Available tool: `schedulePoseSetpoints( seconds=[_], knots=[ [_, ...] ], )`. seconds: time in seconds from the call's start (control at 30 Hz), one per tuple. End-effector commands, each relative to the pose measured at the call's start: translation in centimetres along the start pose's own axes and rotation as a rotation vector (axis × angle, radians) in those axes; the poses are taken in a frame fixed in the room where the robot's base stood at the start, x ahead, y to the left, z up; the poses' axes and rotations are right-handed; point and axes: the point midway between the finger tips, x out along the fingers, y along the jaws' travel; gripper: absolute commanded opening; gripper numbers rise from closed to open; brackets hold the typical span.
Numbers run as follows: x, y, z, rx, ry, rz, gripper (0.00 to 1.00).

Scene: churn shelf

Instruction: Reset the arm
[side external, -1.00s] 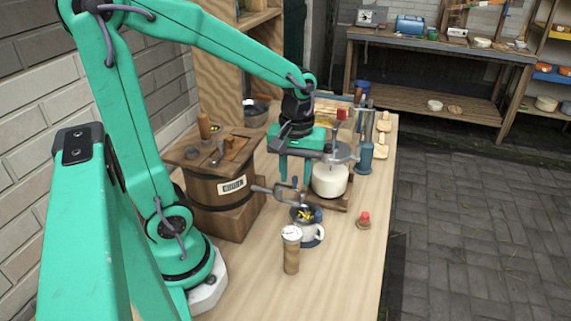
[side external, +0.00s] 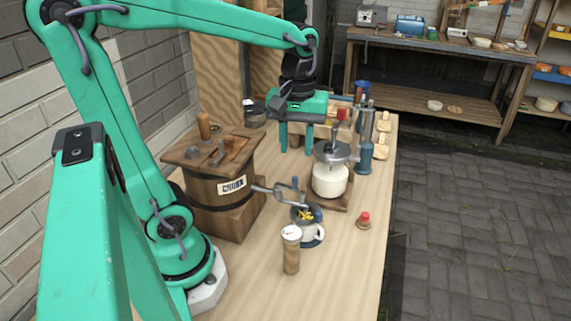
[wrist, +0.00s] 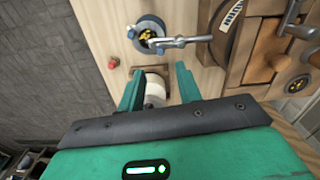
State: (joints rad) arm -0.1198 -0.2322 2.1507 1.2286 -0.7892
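My gripper (side external: 296,138) hangs from my teal arm in the side view, with its two fingers apart and pointing down. It is empty, above the back part of the wooden table (side external: 340,270) and up and left of the white jar (side external: 330,180) with the grey lid. In the wrist view my gripper (wrist: 158,88) shows both teal fingers spread wide. Part of the white jar (wrist: 155,87) shows beyond the gap between them, and nothing is held.
A wooden churn barrel (side external: 220,195) stands left of the jar. The front right of the table is clear.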

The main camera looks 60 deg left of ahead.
Motion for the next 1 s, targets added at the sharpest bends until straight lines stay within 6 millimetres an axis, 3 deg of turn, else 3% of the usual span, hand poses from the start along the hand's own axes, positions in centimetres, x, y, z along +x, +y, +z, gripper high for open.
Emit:
schedulePoseSetpoints(
  seconds=[0.43, 1.0],
  knots=[
    [-0.3, -0.3, 0.9, 0.114, 0.048, 0.045, 0.34],
    [-1.1, -1.9, 5.2, 0.766, 0.385, 0.212, 0.34]
  ],
)
